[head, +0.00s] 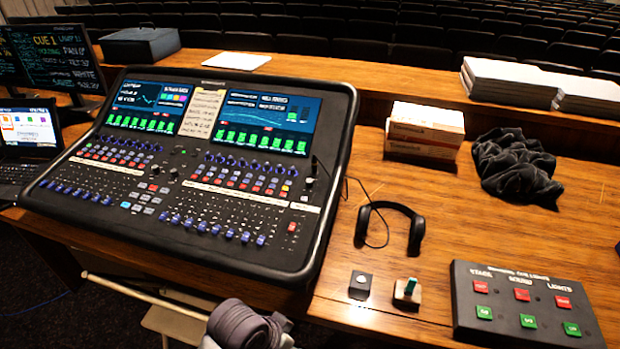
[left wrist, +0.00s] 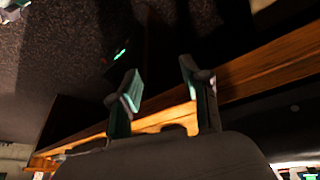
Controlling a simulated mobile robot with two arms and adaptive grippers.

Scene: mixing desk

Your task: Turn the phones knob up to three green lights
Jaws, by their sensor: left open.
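The mixing desk (head: 318,232) stands at the left of the head view, with two lit screens, rows of coloured buttons and blue knobs. My right gripper is in no view.
Headphones (head: 416,235) lie right of the desk. Small boxes (head: 424,124), a dark cloth (head: 515,168) and a cue-light box (head: 525,300) are further right. A laptop (head: 27,132) stands left.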

